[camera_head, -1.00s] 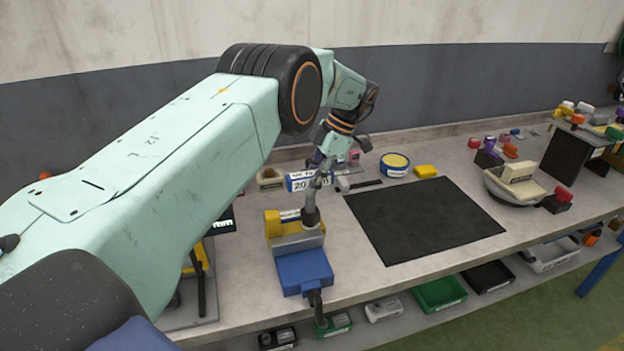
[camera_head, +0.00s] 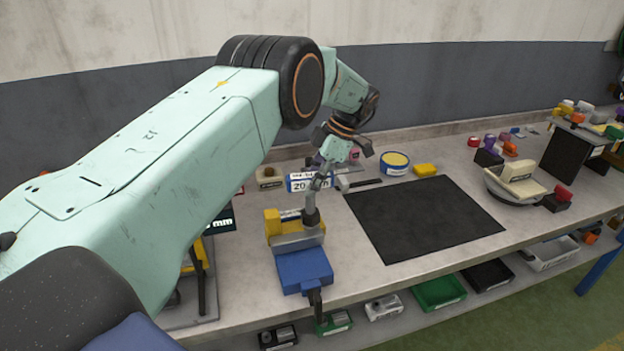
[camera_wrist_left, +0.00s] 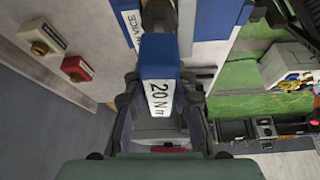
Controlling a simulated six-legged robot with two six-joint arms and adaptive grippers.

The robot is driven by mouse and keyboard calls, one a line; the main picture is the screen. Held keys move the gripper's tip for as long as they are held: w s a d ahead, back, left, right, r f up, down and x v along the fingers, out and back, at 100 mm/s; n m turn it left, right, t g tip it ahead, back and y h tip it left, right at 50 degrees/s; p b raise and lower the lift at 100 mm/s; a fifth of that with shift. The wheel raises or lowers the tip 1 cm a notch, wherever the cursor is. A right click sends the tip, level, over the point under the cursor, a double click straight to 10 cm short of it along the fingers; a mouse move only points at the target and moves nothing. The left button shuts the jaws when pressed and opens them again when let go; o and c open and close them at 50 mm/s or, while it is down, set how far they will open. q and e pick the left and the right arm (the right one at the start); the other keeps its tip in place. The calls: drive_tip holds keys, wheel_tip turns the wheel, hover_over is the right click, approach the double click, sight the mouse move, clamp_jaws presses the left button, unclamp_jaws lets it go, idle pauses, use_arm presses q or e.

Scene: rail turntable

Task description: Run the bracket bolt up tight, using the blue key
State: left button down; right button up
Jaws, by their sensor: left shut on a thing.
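My left gripper (camera_head: 322,172) is above the blue vice (camera_head: 304,268) on the bench. In the left wrist view the gripper (camera_wrist_left: 160,112) is shut on the blue key (camera_wrist_left: 158,60), which has a white label reading 20 N m. In the head view a grey shaft reaches down from the gripper to a dark round piece (camera_head: 311,216) at the vice jaws. The bracket and bolt are not clearly distinguishable there; a yellow block (camera_head: 273,223) is beside the jaws. The far end of the key is hard to make out. My right gripper is not in view.
A black mat (camera_head: 425,222) lies to the right, clear on top. A round yellow-topped tin (camera_head: 395,160) and a yellow block (camera_head: 426,170) are behind it. Bins line the lower shelf.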

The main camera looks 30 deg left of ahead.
use_arm(q)
drive_tip(key=shift+m+t+y+p, duration=0.6)
drive_tip(key=shift+m+p, duration=0.7)
drive_tip(key=shift+m, duration=0.7)
drive_tip(key=shift+s+r+m+t+p, duration=0.1)
drive_tip(key=shift+m+t+p, duration=0.5)
drive_tip(key=shift+m+p, duration=0.6)
drive_tip(key=shift+s+m+t+p, duration=0.1)
drive_tip(key=shift+m+t+p, duration=0.65)
drive_tip(key=shift+m, duration=0.65)
drive_tip(key=m+t, duration=0.1)
drive_tip(key=m, duration=0.1)
drive_tip(key=m+t, duration=0.1)
drive_tip(key=m, duration=0.2)
drive_tip(key=shift+s, duration=0.1)
drive_tip(key=shift+m+h, duration=0.4)
drive_tip(key=shift+m, duration=0.4)
drive_tip(key=shift+t, duration=0.25)
